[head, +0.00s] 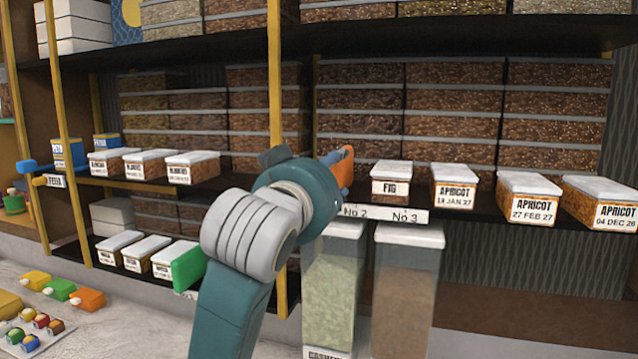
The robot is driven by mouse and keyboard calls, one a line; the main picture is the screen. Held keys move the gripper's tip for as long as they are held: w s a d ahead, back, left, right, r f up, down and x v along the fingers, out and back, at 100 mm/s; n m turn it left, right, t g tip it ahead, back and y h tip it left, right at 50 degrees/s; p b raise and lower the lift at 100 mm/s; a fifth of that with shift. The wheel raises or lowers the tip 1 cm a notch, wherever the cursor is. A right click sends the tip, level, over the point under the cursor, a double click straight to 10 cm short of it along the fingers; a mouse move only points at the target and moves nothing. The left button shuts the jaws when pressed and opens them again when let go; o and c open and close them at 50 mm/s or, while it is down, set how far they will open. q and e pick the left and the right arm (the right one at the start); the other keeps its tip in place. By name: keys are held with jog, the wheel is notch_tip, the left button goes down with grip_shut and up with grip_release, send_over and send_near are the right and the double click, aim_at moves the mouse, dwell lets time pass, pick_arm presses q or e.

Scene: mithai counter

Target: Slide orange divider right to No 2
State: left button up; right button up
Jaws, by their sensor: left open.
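The orange divider (347,166) stands on the middle shelf, just left of the FIG box (391,182) and above the No 2 label (354,211). Only its upper edge and a strip of its side show. My left gripper (333,164) is at the divider, seen from behind. My own wrist hides most of its fingers, so I cannot see whether they touch the divider. The No 3 label (405,216) is right of No 2 on the shelf edge. My right gripper is out of view.
Apricot boxes (454,188) stand right of the FIG box. A yellow post (275,80) rises behind my left arm. Two tall lidded bins (404,290) stand below the shelf. A green divider (188,267) is on the lower shelf. Coloured blocks (87,298) lie on the counter at left.

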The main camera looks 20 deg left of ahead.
pick_arm(q)
jog(key=s, duration=0.9)
jog(key=shift+s+a, duration=0.15)
jog(key=shift+a, duration=0.05)
jog(key=shift+c, duration=0.3)
